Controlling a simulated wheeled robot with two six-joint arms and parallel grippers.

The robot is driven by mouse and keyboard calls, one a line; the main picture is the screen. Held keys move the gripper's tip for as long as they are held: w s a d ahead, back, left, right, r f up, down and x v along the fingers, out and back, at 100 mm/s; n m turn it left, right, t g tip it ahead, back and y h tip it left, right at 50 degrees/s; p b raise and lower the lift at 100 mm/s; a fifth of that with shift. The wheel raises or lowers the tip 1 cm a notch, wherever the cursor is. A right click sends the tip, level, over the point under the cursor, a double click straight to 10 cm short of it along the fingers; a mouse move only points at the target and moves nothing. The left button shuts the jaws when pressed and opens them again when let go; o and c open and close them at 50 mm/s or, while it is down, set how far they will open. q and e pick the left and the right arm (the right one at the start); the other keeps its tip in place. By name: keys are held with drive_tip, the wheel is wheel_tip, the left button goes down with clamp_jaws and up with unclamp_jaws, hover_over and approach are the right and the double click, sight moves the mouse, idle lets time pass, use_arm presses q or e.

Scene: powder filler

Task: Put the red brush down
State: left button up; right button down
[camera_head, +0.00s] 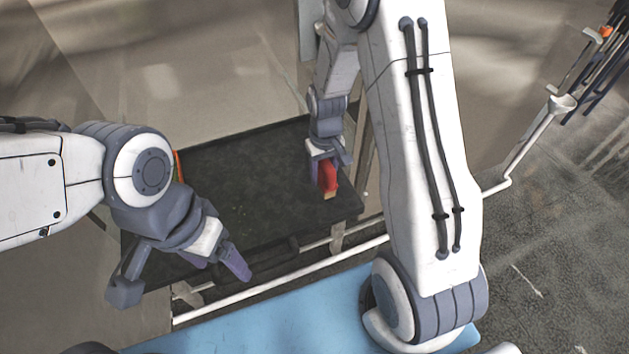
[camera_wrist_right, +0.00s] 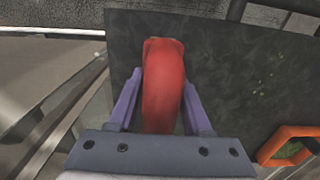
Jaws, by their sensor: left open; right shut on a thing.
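The red brush (camera_head: 328,177) is in my right gripper (camera_head: 325,160), over the right end of the black tray table (camera_head: 240,165). In the right wrist view the red brush (camera_wrist_right: 163,85) sits between the two purple fingers of the right gripper (camera_wrist_right: 163,105), with the dark tabletop behind it. I cannot tell whether the brush touches the tabletop. My left gripper (camera_head: 215,262) is open and empty, near the front left of the table.
An orange-rimmed object (camera_wrist_right: 290,145) lies on the dark surface at the lower right of the wrist view. A blue surface (camera_head: 290,320) is in front of the table. A white rail (camera_head: 280,285) runs between them. The table's middle is clear.

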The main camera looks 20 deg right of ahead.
drive_tip(key=shift+w+a+f, duration=0.3)
drive_tip(key=shift+a, duration=0.15)
drive_tip(key=shift+w+a+f, duration=0.25)
drive_tip(key=shift+w+a, duration=0.05)
drive_tip(key=shift+a, duration=0.15)
drive_tip(key=shift+f+p, duration=0.25)
drive_tip(key=shift+p, duration=0.05)
wheel_tip(320, 180, down, 3)
drive_tip(key=shift+p, duration=0.65)
drive_tip(key=shift+f, duration=0.4)
drive_tip(key=shift+f, duration=0.1)
drive_tip(key=shift+c, duration=1.7)
unclamp_jaws()
